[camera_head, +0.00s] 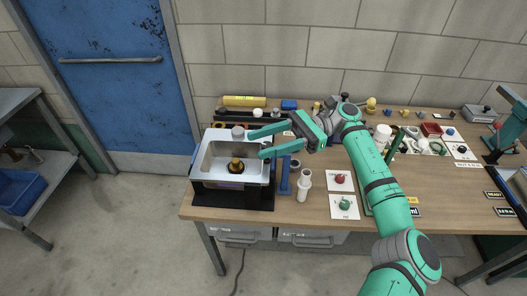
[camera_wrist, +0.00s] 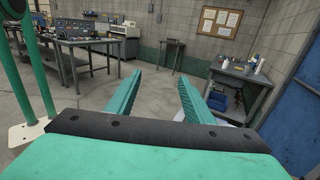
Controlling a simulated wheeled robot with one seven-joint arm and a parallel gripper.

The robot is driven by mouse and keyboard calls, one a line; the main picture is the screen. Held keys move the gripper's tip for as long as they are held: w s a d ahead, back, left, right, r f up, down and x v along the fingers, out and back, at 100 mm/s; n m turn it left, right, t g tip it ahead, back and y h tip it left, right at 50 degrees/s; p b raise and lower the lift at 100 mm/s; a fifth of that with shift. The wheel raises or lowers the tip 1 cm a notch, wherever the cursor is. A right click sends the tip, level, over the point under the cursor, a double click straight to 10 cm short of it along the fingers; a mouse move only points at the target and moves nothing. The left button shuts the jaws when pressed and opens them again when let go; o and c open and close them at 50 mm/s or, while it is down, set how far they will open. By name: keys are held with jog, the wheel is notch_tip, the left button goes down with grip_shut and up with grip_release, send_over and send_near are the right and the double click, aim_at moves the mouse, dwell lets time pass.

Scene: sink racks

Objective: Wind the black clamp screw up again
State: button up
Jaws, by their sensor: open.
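I cannot make out the black clamp screw for certain in either view. The steel sink (camera_head: 212,162) stands on a black base at the left end of the bench. A small dark fitting with an amber top (camera_head: 236,164) stands upright in its basin. My gripper (camera_head: 256,144) is open, its green fingers pointing left above the sink's right rim. Nothing is between the fingers. The wrist view shows the same open fingers (camera_wrist: 158,80) against the room, with no screw between them.
A blue upright piece (camera_head: 285,176) and a white cylinder (camera_head: 303,185) stand right of the sink. Cards with a red knob (camera_head: 340,179) and a green knob (camera_head: 344,204) lie farther right. A yellow tube (camera_head: 244,101) lies behind. My arm crosses the bench middle.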

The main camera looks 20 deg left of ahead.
jog(key=s+d+r, duration=0.1)
jog(key=s+r, duration=0.1)
jog(key=s, duration=0.4)
jog(key=shift+d+r, duration=0.4)
